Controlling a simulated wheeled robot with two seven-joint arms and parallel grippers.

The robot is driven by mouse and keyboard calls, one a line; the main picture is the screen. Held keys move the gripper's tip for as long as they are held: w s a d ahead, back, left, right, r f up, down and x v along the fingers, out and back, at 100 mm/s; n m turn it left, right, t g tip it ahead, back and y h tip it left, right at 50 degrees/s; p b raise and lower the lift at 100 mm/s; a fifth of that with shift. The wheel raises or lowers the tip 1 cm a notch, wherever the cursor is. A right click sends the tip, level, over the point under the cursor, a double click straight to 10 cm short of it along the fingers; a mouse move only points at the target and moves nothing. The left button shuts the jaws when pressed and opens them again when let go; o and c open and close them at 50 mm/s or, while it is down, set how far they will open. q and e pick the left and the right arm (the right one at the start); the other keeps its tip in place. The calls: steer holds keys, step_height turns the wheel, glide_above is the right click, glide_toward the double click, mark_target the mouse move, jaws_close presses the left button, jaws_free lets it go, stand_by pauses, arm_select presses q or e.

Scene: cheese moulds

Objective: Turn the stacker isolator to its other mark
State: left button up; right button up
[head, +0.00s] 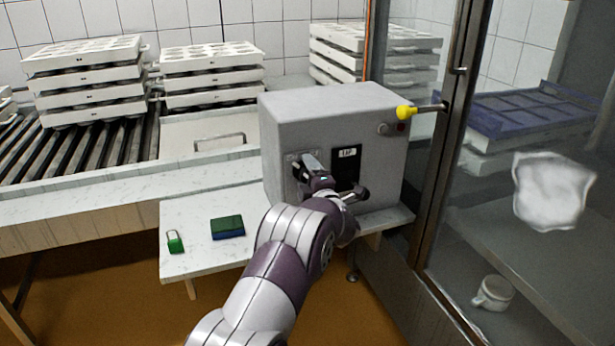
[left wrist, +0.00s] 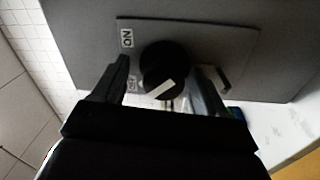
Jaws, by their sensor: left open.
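The stacker isolator is a round black knob (left wrist: 165,68) with a white pointer bar, on a grey plate (left wrist: 225,42) in the left wrist view. An "ON" label (left wrist: 126,38) is at its upper left. A second small label (left wrist: 133,86) beside it is partly hidden and unreadable. The bar slants from lower left to upper right, its lower end on the second label's side. My left gripper (left wrist: 162,92) is open, one finger on each side of the knob; I cannot tell whether they touch it. In the head view, my left gripper (head: 322,182) hides the knob on the grey cabinet (head: 325,112).
A green padlock (head: 175,241) and a green-blue block (head: 227,228) lie on the shelf (head: 195,215). A dark labelled panel (head: 346,160) is right of the gripper. Mould stacks (head: 87,80) stand behind on rollers.

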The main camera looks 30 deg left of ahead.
arm_select(q)
steer(key=shift+f, duration=0.1)
stand_by(0.3)
steer(key=shift+s+d, duration=0.2)
steer(key=v, duration=1.2)
steer(key=shift+s, duration=0.1)
